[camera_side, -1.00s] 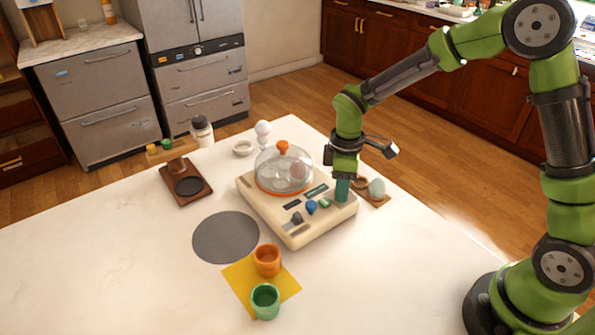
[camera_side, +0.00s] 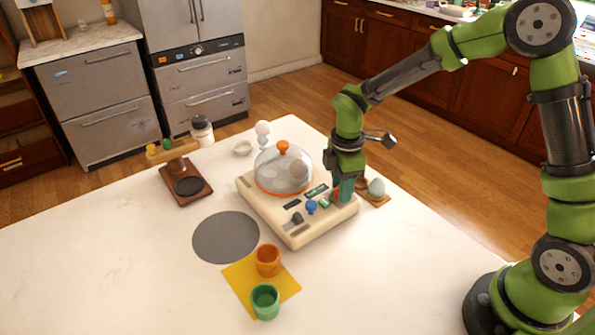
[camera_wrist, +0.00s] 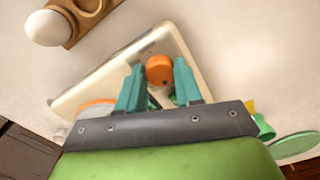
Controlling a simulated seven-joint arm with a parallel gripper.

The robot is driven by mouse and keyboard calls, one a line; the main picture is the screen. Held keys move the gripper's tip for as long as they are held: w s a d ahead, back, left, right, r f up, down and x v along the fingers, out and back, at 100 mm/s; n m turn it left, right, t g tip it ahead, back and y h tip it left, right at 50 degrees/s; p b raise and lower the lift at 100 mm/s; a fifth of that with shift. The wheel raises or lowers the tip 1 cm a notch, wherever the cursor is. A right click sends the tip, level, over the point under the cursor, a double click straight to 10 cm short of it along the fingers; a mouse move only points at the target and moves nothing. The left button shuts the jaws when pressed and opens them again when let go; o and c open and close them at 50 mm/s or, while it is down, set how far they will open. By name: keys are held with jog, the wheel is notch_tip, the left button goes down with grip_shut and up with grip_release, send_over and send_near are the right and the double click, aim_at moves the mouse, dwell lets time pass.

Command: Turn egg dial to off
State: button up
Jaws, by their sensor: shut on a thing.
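The cream egg cooker (camera_side: 290,233) sits on the white table under a clear dome (camera_side: 284,170) with an orange knob and orange rim. My gripper (camera_side: 340,197) points down at the cooker's right corner. In the wrist view, its teal fingers (camera_wrist: 159,78) stand on both sides of an orange dial (camera_wrist: 159,69) and are shut on it. The dial shows only as a small orange patch in the side view (camera_side: 336,194). Its pointer and markings cannot be made out. A blue knob (camera_side: 311,207) and a dark knob (camera_side: 297,218) are on the front panel.
A pale egg (camera_side: 377,187) on a wooden holder stands close right of my gripper. An orange cup (camera_side: 268,260) and a green cup (camera_side: 265,300) stand on a yellow mat in front. A grey round mat (camera_side: 226,238) lies left of the cooker.

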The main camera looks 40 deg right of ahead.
jog(key=o, duration=1)
jog(key=shift+o, duration=0.2)
notch_tip(320, 180, up, 17)
jog(key=s+d+r+m+t+y, duration=0.2)
jog(key=s+m+t, duration=0.5)
jog(key=s+m, duration=1)
jog(key=shift+d+m, duration=0.15)
jog(key=shift+m, duration=0.15)
